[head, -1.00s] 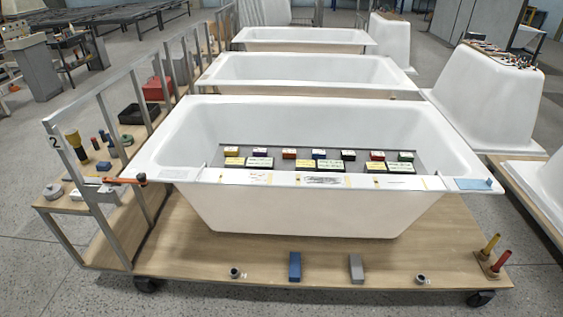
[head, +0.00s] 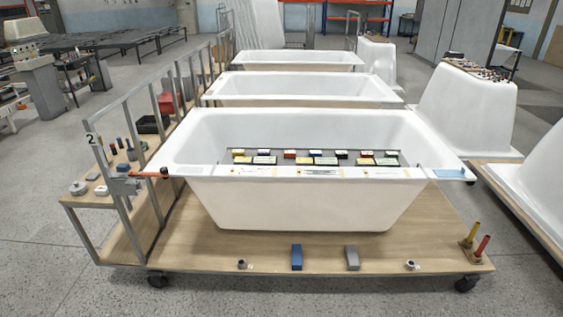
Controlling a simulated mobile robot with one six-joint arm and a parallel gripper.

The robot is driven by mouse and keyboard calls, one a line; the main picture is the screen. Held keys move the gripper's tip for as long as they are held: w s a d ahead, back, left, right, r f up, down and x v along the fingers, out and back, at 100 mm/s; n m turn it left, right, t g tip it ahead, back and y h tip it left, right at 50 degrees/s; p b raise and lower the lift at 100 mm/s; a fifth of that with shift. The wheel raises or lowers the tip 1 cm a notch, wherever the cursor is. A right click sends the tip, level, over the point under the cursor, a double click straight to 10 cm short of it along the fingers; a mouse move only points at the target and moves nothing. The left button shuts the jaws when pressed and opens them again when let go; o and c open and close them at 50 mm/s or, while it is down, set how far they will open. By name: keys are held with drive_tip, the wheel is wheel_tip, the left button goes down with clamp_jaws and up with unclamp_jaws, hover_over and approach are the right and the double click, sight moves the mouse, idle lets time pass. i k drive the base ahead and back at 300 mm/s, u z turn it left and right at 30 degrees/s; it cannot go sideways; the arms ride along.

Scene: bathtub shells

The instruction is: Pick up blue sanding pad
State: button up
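A blue block (head: 297,257), which looks like the sanding pad, stands on the wooden cart deck (head: 400,240) near its front edge, in front of the nearest white bathtub shell (head: 300,207). A grey block (head: 352,258) of similar size stands to its right, apart from it. A flat light-blue piece (head: 450,173) lies on the tub's right front rim corner. My gripper is not in view.
A metal rail frame (head: 110,170) runs along the left. Grey floor (head: 320,300) is clear in front.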

sight(312, 154)
drive_tip(key=z, duration=0.1)
drive_tip(key=k, duration=0.25)
drive_tip(key=u, duration=1.1)
drive_tip(key=i, duration=1.7)
drive_tip(key=z, duration=0.45)
drive_tip(key=k, duration=0.6)
drive_tip(key=u, duration=0.05)
